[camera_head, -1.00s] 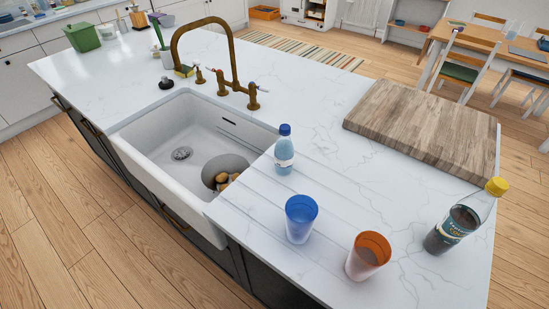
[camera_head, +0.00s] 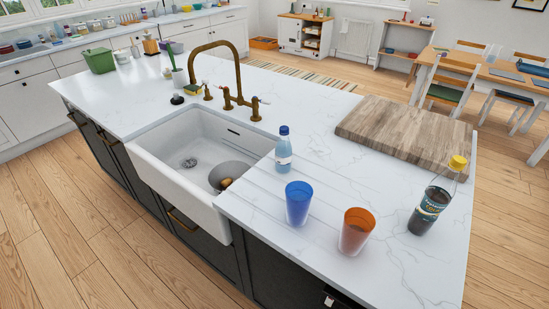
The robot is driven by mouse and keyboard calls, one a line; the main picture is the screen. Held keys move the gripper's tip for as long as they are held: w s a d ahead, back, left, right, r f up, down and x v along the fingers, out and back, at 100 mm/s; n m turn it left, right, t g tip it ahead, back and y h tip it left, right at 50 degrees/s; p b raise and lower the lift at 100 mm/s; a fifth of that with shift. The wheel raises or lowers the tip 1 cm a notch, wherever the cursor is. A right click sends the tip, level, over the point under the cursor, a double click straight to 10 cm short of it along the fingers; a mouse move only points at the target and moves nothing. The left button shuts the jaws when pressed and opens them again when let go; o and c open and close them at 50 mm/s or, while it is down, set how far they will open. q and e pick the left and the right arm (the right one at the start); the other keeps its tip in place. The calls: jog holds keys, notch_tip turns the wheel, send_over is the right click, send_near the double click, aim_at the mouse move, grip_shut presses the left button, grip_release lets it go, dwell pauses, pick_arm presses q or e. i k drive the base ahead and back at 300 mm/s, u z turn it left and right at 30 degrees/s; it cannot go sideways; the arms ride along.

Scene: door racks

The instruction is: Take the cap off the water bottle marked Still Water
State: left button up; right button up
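A small clear bottle with a blue cap and a pale blue label (camera_head: 284,152) stands upright on the white counter, just right of the sink. A larger bottle with a yellow cap and a dark label (camera_head: 432,205) stands upright near the counter's right edge, with dark contents. Both caps are on. The lettering on both labels is too small to read. Neither of my grippers is in view.
A blue cup (camera_head: 298,204) and an orange cup (camera_head: 356,232) stand between the bottles. A thick wooden board (camera_head: 405,130) lies behind them. The sink (camera_head: 160,150) holds a bowl (camera_head: 224,174), and a brass tap (camera_head: 238,75) rises behind it.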

aim_at(283, 152)
jog(key=u, duration=2)
jog(key=i, duration=3.15)
jog(key=z, duration=4.35)
